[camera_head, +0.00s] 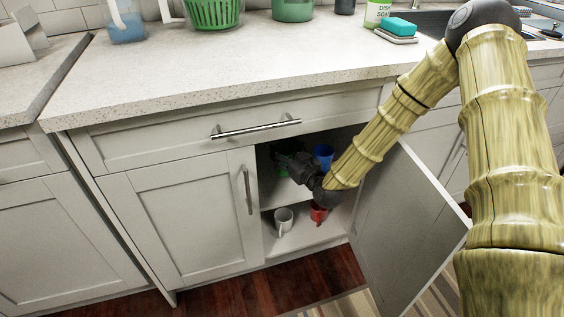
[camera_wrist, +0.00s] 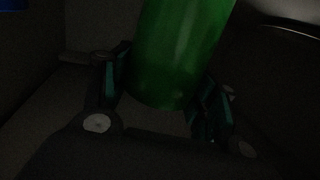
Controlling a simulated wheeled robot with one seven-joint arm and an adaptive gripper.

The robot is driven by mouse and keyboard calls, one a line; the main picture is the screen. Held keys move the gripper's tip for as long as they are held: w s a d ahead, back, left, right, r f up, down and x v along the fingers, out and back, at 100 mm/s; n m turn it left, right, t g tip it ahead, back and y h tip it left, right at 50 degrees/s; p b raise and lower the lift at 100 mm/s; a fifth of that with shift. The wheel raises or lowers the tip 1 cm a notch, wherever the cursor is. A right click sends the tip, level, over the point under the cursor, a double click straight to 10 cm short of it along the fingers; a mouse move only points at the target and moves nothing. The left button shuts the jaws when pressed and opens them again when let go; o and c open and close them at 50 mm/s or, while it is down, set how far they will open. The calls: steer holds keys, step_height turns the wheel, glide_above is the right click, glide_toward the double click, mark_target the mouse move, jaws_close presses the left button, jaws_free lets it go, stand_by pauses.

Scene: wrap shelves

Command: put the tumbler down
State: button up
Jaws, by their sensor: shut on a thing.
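The green tumbler (camera_wrist: 180,50) fills the upper middle of the wrist view, leaning a little in the picture. My gripper (camera_wrist: 160,88) is shut on it, with one finger on each side. In the head view my gripper (camera_head: 288,163) reaches into the open cupboard at upper shelf level, and the tumbler is mostly hidden there by the gripper and shadow. The wrist view is too dark to tell whether the tumbler touches the shelf.
A blue cup (camera_head: 323,155) stands on the upper shelf, right of my gripper. A white mug (camera_head: 284,221) and a red mug (camera_head: 318,213) are on the lower level. The open cupboard door (camera_head: 408,225) is at the right, below my arm. The countertop (camera_head: 230,65) overhangs above.

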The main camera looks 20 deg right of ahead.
steer(key=shift+f+b, duration=0.5)
steer(key=shift+f, duration=1.4)
steer(key=shift+f, duration=0.1)
steer(key=o, duration=1.2)
